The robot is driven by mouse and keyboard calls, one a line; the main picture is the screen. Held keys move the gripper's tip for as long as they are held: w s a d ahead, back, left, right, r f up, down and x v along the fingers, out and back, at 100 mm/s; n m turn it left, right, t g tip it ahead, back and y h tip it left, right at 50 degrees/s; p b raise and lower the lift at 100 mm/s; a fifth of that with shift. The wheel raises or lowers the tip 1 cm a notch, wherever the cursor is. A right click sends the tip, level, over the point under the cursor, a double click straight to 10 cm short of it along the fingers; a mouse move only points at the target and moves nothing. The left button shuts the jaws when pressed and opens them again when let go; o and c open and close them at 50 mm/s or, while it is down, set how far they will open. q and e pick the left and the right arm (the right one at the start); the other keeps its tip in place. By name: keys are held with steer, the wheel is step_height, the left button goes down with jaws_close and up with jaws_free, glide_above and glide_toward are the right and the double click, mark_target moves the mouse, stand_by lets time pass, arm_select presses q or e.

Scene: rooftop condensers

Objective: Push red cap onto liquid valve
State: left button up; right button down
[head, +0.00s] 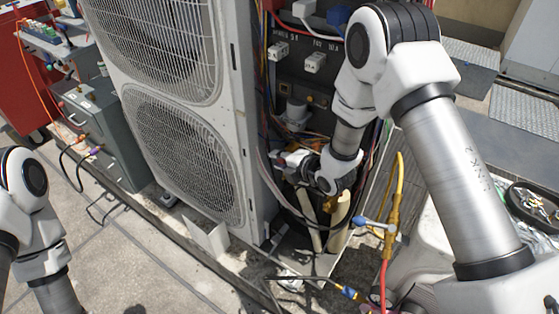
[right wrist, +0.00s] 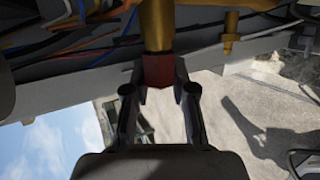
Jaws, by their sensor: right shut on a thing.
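In the right wrist view, my right gripper (right wrist: 158,84) is shut on the dark red cap (right wrist: 158,69), one finger on each side. The cap meets the lower end of a thick brass stem, the liquid valve (right wrist: 157,25), and lines up with it. I cannot tell how far the cap covers the stem. In the head view, my right gripper (head: 292,158) reaches into the open side of the condenser, among wires and pipes. The cap and valve are not clear there. My left arm shows at the left edge, but its gripper is out of frame.
The condenser (head: 190,130) with fan grilles stands left of my right arm. Loose wires (right wrist: 75,42) and a thinner brass fitting (right wrist: 229,35) lie close to the valve. Pale pipes (head: 308,220) and a yellow hose (head: 398,180) stand below and right. A grey toolbox (head: 105,130) is at left.

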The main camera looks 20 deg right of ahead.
steer(key=shift+w+d, duration=0.35)
steer(key=shift+d, duration=0.05)
stand_by(0.4)
steer(key=c, duration=0.9)
jaws_free()
steer(key=shift+o, duration=0.2)
